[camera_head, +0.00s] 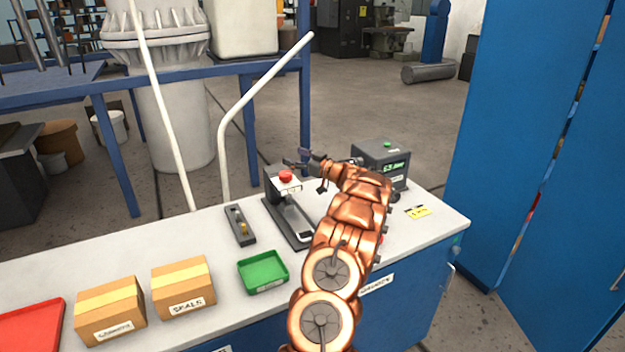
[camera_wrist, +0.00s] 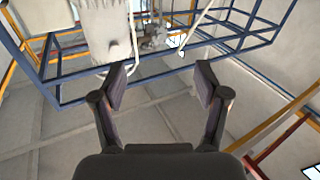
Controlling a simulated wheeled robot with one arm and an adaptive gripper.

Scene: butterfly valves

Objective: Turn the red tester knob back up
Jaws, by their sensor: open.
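A round red knob (camera_head: 286,176) sits on a dark upright stand with a black base (camera_head: 291,222) on the bench. A grey box with a lit green display (camera_head: 381,165) stands to its right, partly behind my arm. A small red part (camera_head: 381,238) shows at my arm's right edge; I cannot tell which red part is the tester knob. My gripper (camera_head: 310,168) is above the bench, just right of the stand's red knob in the picture; I cannot tell if they touch. In the wrist view, my gripper (camera_wrist: 160,82) is open and empty, with no knob visible.
A green tray (camera_head: 263,286), two cardboard boxes (camera_head: 183,287) and a red tray (camera_head: 30,330) lie on the bench. A small dark block with a yellow peg (camera_head: 240,226) is left of the stand. A white bent pipe (camera_head: 222,150) rises behind. A blue cabinet (camera_head: 500,140) stands right.

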